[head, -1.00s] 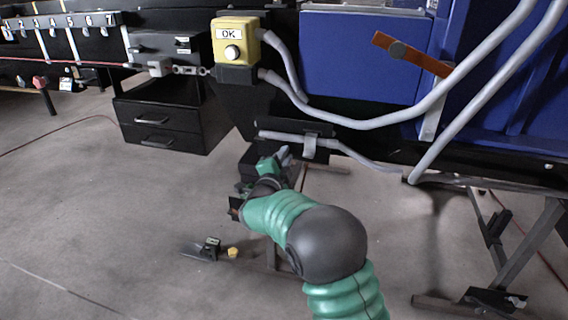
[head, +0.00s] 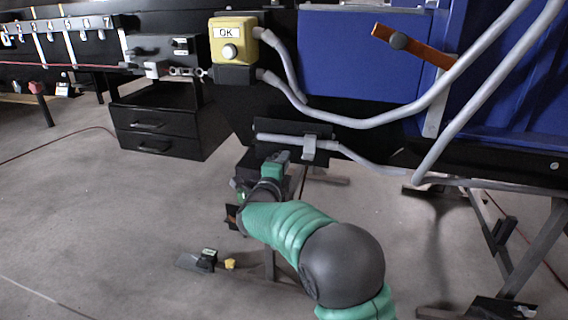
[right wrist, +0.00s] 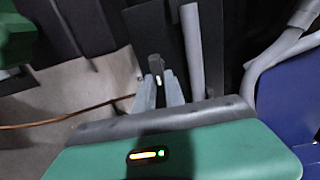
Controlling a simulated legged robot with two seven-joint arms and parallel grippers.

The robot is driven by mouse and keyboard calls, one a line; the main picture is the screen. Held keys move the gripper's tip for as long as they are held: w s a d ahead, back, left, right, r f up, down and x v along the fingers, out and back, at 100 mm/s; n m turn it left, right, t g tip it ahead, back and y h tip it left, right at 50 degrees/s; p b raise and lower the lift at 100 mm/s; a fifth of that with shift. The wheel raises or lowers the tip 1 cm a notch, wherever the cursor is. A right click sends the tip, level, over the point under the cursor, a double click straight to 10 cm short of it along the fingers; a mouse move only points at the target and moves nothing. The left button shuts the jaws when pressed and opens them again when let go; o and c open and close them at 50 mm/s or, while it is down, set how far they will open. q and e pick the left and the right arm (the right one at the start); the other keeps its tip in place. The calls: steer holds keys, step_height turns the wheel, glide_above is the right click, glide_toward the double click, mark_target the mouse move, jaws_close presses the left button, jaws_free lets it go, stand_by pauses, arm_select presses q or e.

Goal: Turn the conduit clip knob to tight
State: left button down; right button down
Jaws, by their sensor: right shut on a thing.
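The grey conduit (head: 285,139) runs sideways along the dark underside of the machine, held by a grey clip (head: 309,148). My right gripper (head: 284,156) is just below the conduit, left of the clip, and its fingertips are small and partly hidden in the head view. In the right wrist view, the two grey fingers (right wrist: 161,86) are closed around a small dark knob (right wrist: 155,63). The conduit (right wrist: 192,50) stands just right of them there. The knob's marking and its turned position cannot be read. My left gripper is not in view.
A yellow OK button box (head: 234,42) sits above, with conduits leaving its right side. An orange lever (head: 415,46) is on the blue panel (head: 355,60). Black drawers (head: 155,130) stand at left. A small yellow object (head: 230,264) lies on open floor.

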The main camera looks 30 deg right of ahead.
steer(key=c, duration=1.4)
jaws_free()
steer(key=shift+w+f, duration=0.15)
steer(key=p+v, duration=0.4)
steer(key=v, duration=1.3)
steer(key=shift+p, duration=0.4)
steer(key=shift+d, duration=0.1)
